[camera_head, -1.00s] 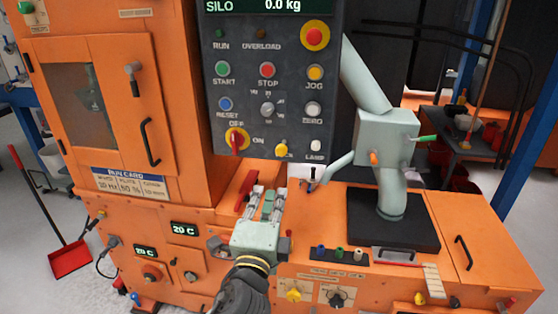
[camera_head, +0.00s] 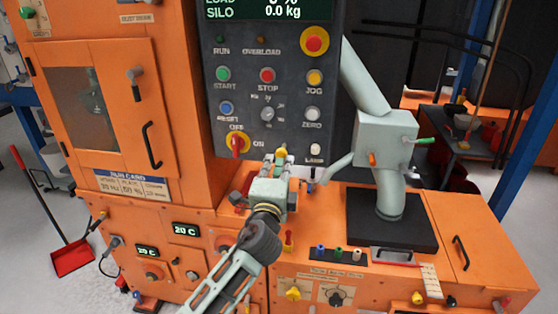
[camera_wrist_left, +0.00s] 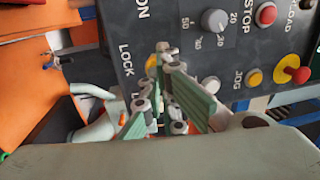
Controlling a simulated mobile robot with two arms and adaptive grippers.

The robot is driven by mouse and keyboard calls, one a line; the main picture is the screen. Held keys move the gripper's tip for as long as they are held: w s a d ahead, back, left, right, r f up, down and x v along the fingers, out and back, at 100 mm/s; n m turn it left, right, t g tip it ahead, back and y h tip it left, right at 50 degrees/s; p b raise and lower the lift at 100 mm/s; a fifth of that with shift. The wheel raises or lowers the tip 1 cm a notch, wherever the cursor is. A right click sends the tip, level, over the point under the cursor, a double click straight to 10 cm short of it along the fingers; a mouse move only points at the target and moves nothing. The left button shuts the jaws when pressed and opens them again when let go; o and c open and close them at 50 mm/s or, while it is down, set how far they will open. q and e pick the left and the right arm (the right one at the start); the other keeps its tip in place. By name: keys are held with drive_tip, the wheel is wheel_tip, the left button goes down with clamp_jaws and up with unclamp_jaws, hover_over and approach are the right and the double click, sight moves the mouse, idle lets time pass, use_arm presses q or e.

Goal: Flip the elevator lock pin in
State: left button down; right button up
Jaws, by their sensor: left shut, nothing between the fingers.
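The lock control, a small yellow knob (camera_head: 281,152), sits at the lower edge of the dark control panel (camera_head: 240,70). In the left wrist view the yellow knob (camera_wrist_left: 151,66) is mostly hidden behind my fingers, beside the word LOCK. My left gripper (camera_head: 278,160) is at the panel's lower edge, its tips at or just in front of the knob. It is shut and holds nothing; its green-padded fingers (camera_wrist_left: 165,98) show in the wrist view. I cannot tell whether the tips touch the knob. My right gripper is not in view.
A red OFF/ON switch (camera_head: 237,144) is left of the knob, and the white LAMP button (camera_head: 315,149) is to the right. A pale pipe with a box (camera_head: 385,138) stands on the orange deck right of the arm. The deck (camera_head: 335,205) has some free room.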

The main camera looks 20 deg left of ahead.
sight(281, 156)
use_arm(q)
drive_tip(key=shift+w+a, duration=0.1)
drive_tip(key=shift+w, duration=0.25)
drive_tip(key=shift+b+x, duration=0.4)
drive_tip(key=shift+x, duration=1.2)
drive_tip(key=shift+s, duration=0.15)
drive_tip(key=shift+f, duration=0.15)
